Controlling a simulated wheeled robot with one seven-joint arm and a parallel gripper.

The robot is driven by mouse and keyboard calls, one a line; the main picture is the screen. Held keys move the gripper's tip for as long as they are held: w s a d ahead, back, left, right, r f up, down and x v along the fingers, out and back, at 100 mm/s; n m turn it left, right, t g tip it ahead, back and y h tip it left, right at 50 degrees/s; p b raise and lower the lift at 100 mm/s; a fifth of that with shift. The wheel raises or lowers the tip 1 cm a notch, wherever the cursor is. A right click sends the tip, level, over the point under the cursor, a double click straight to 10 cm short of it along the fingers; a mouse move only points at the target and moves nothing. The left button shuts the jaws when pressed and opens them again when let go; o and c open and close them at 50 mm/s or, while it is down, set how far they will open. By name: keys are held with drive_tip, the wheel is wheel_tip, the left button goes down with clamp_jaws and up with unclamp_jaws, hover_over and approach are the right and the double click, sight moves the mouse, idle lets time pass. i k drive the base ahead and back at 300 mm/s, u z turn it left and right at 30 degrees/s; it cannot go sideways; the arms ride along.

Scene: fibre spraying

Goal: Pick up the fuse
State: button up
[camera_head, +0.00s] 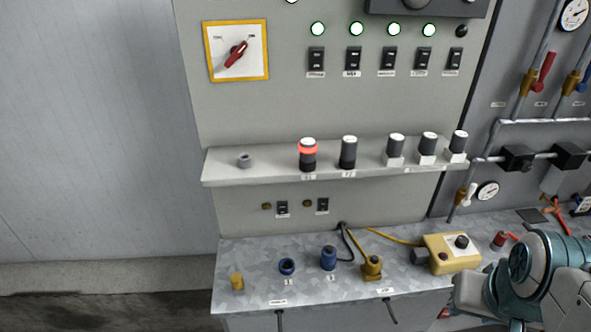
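Several dark cylinders with white tops stand upright on the grey shelf (275,174) of the control panel; they look like fuses, though which one is meant I cannot tell. The leftmost cylinder (308,160) has a bright red-orange band. A plain dark cylinder (348,152) stands just right of it. Further right, more cylinders, such as this one (396,144), sit on white bases. Part of my arm shows at the lower right, below and right of the shelf and apart from the cylinders. No gripper fingers are visible.
A small grey ring-shaped part (244,160) sits at the shelf's left end. Pipes and valves fill the right wall.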

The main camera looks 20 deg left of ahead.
sight(308, 147)
drive_tip(key=k, duration=0.6)
drive_tip(key=u, duration=0.9)
drive_tip(key=i, duration=0.45)
